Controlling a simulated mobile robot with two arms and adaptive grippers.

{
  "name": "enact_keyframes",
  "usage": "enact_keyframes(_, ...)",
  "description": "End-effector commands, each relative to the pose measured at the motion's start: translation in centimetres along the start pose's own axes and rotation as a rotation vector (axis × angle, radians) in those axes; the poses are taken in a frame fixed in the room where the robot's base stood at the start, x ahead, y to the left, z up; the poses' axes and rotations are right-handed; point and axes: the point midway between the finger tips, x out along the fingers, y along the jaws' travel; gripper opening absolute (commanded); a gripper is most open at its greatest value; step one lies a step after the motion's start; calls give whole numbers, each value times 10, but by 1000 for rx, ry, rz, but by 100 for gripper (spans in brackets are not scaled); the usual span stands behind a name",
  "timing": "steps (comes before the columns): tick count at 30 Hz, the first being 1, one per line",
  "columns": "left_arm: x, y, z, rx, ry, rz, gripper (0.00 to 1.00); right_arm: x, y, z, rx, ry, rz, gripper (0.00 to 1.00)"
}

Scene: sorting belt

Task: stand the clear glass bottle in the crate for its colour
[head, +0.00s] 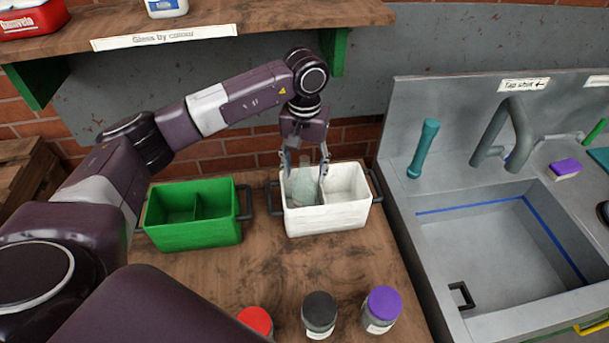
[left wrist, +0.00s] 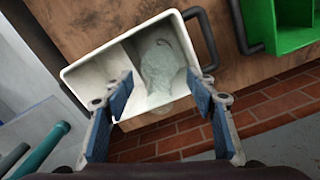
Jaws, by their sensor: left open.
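The clear glass bottle (head: 304,186) is inside the white crate (head: 328,219), in its left compartment in the head view. In the left wrist view the pale bottle (left wrist: 160,65) lies between the crate's divider and the wall on the handle side. Whether it stands fully upright is hard to tell. My left gripper (head: 304,163) points down just above that compartment. Its fingers are apart, with the bottle below and between them in the left wrist view (left wrist: 160,92); no finger clearly touches it. My right gripper is not in view.
A green crate (head: 193,236) with a divider stands left of the white crate. Jars with red (head: 256,320), black (head: 319,309) and purple (head: 384,302) lids stand at the table's front. A sink (head: 500,250) is at right, a shelf (head: 250,14) above.

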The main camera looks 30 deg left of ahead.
Motion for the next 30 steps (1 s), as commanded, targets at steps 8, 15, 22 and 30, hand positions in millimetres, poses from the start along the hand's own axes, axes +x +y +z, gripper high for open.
enact_keyframes(8, -59, 1, -1, 1, 7, 3, 52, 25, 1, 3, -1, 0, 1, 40)
enact_keyframes(15, -94, 0, 0, 1, 2, 1, 52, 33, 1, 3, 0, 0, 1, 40)
enact_keyframes(22, -102, 0, 0, 1, 0, 0, 52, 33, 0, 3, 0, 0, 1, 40)
enact_keyframes(30, -101, 0, 0, 1, 0, 0, 52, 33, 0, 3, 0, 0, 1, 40)
